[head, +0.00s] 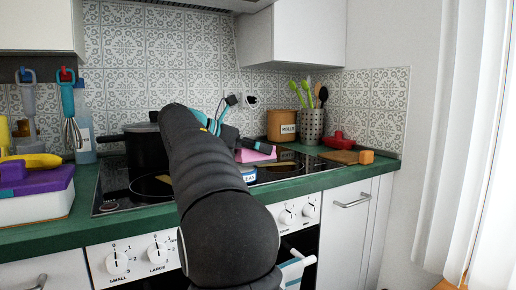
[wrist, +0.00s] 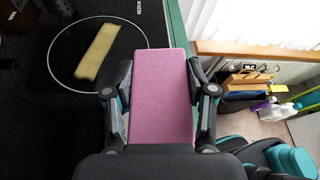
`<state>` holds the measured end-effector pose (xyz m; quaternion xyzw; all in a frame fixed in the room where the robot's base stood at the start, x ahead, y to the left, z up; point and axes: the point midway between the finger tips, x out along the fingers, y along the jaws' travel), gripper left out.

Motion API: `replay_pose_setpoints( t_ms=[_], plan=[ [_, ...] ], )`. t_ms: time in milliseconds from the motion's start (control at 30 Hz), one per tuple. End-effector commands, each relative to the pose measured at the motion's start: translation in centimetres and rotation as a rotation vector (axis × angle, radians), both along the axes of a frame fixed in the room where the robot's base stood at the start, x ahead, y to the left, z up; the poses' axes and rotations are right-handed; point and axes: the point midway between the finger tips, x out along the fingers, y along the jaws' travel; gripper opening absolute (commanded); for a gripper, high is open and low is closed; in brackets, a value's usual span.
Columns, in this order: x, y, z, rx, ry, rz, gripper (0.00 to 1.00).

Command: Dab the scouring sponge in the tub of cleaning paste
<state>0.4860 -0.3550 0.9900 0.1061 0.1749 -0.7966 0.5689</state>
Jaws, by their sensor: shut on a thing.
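My gripper (wrist: 160,78) is shut on a pink block, the scouring sponge (wrist: 160,95), which sticks out flat beyond the fingers. In the head view the sponge (head: 254,155) is above the hob, partly hidden by my gripper (head: 243,144). Just below it there, a low tub with a blue rim and white label (head: 248,175) is half hidden by my arm. Its label reads in part "EAS", and I cannot tell whether it holds cleaning paste. I cannot make out the tub in the wrist view. Sponge and tub overlap in the head view; I cannot tell whether they touch.
A black pot (head: 146,148) stands at the back left of the black hob (head: 112,196). A yellowish strip (wrist: 97,52) lies on a burner. An orange canister (head: 281,126), a utensil holder (head: 312,127) and a wooden board (head: 340,157) stand right. A purple-lidded box (head: 38,205) is left.

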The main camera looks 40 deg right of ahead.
Motion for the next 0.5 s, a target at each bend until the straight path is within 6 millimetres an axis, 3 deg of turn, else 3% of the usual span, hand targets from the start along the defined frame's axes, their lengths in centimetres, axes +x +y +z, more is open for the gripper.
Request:
replay_pose_setpoints(
  t_ms=[500],
  plan=[
    [-0.01, 0.0, -0.56, 0.0, 0.001, 0.0, 0.32]
  ],
)
